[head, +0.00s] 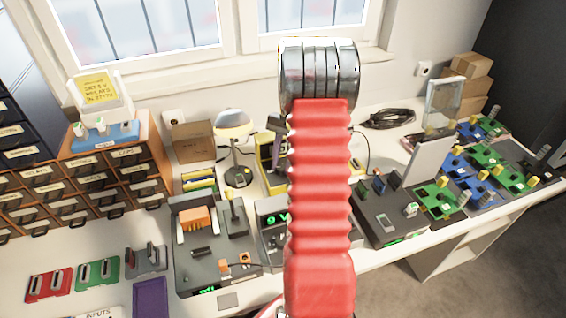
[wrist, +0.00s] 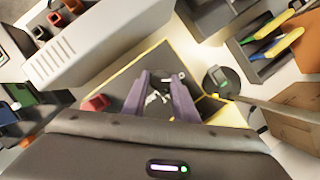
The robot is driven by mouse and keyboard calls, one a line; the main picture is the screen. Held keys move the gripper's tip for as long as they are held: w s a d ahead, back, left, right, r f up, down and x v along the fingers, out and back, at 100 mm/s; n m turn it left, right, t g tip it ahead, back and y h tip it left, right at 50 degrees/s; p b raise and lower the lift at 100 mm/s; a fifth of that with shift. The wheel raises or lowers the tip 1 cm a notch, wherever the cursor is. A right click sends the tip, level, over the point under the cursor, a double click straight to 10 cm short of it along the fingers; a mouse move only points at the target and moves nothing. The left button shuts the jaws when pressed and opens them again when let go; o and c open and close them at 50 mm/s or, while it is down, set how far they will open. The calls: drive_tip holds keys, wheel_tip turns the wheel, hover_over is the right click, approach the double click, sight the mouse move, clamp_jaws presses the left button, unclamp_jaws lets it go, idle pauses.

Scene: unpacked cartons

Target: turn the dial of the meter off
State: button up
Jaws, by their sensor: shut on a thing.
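The meter (head: 264,172) is a dark box with yellow edges at the back middle of the bench, mostly behind my red arm in the head view. In the wrist view the meter's dark face (wrist: 122,86) fills the middle, with a red socket (wrist: 97,103) at its left. My gripper (wrist: 160,77) reaches onto this face with two purple fingers. They are closed around the dial, which is largely hidden between them. White marks show on the face there. I cannot read which mark the dial points at.
A desk lamp (head: 235,135) stands just left of the meter; its base (wrist: 222,80) is close to my fingers in the wrist view. A grey vented box (wrist: 90,48) is close on the other side. A tool holder (wrist: 268,62) and a cardboard box (head: 193,141) stand near.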

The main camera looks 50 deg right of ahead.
drive_tip(key=shift+s+a+f, duration=0.1)
drive_tip(key=shift+s+a, duration=0.05)
drive_tip(key=shift+s, duration=0.05)
drive_tip(key=o, duration=1)
drive_tip(key=shift+o, duration=0.2)
drive_tip(key=shift+w, duration=0.1)
drive_tip(key=v, duration=1.4)
drive_tip(key=shift+f, duration=0.1)
